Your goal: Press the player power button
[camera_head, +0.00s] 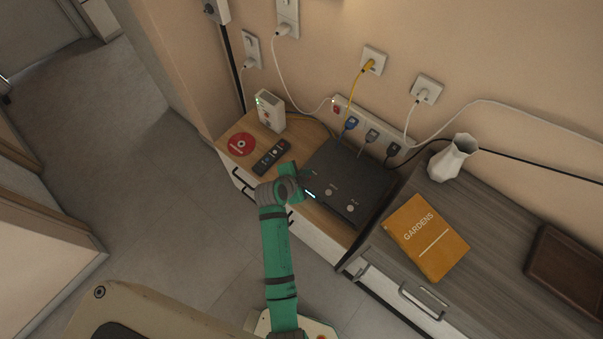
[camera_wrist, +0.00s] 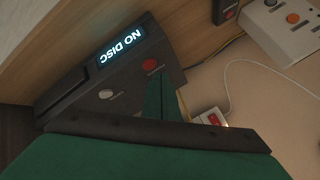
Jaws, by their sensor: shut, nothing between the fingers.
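The player (camera_head: 352,178) is a flat dark box on the wooden cabinet. In the wrist view, the player (camera_wrist: 75,92) has a lit display (camera_wrist: 121,47) reading "NO DISC", a round red button (camera_wrist: 151,64) and a round grey button (camera_wrist: 105,94). My gripper (camera_head: 296,172) is over the player's left edge in the head view. In the wrist view, my gripper (camera_wrist: 155,86) is shut and empty, its green tip beside the red button. I cannot tell whether it touches. My arm hides part of the player's left side.
A remote (camera_head: 272,158), a red disc (camera_head: 242,144) and a white router (camera_head: 270,112) lie left of the player. A power strip (camera_head: 365,128) with plugs runs behind it.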

